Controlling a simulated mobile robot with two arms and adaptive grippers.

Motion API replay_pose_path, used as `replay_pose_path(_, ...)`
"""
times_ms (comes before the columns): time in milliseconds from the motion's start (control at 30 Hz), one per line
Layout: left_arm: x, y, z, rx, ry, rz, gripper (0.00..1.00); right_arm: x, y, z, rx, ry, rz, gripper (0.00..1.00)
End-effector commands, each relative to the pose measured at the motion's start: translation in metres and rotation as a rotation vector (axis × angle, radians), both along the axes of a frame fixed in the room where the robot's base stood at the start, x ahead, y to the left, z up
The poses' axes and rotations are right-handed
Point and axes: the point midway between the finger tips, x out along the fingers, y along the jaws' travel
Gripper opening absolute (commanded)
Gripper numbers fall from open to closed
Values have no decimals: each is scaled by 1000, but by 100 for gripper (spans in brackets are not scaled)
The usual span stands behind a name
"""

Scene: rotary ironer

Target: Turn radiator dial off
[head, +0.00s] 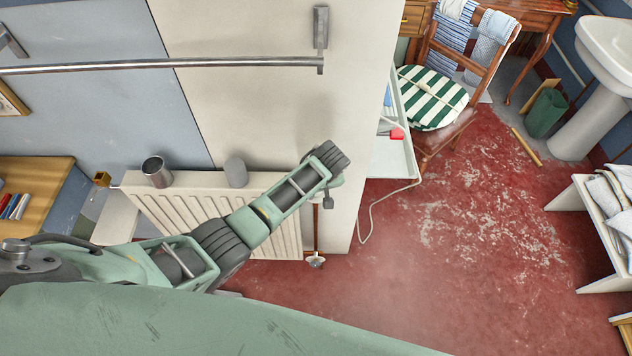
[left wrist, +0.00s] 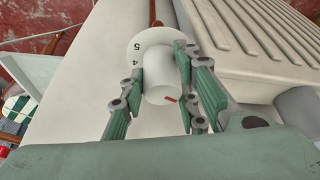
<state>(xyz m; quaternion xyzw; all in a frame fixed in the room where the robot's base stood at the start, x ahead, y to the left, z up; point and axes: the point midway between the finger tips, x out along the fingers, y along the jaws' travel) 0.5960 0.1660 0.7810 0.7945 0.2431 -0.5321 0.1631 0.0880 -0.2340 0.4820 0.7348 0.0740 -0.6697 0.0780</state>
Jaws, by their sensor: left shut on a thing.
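The radiator dial (left wrist: 163,82) is a white round knob with a red mark on its rim, in front of a white disc (left wrist: 146,43) with the numbers 4 and 5 showing. My left gripper (left wrist: 161,70) has one finger on each side of the knob and is shut on it. The red mark faces the lower right of the left wrist view. In the head view my left arm reaches across the radiator (head: 155,213) to its right end, and the arm hides the dial. My right gripper is not in view.
A metal cup (head: 157,172) and a grey cylinder (head: 236,172) stand along the radiator's top. A copper pipe (head: 316,232) runs down at its right end. A metal rail (head: 160,65) crosses the wall above. The worn red floor (head: 450,250) to the right is open.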

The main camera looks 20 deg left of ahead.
Motion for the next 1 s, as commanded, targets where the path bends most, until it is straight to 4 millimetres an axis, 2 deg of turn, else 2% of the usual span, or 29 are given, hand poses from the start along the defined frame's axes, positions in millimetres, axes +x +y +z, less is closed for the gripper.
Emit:
replay_pose_path(267, 4, -4, -1, -3, -4, 260, 3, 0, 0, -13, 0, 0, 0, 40)
replay_pose_path(600, 8, -3, -1, -1, -7, 569, 3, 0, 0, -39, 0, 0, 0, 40)
replay_pose_path(1000, 9, -1, 1, 0, -8, 811, 3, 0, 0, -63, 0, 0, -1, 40)
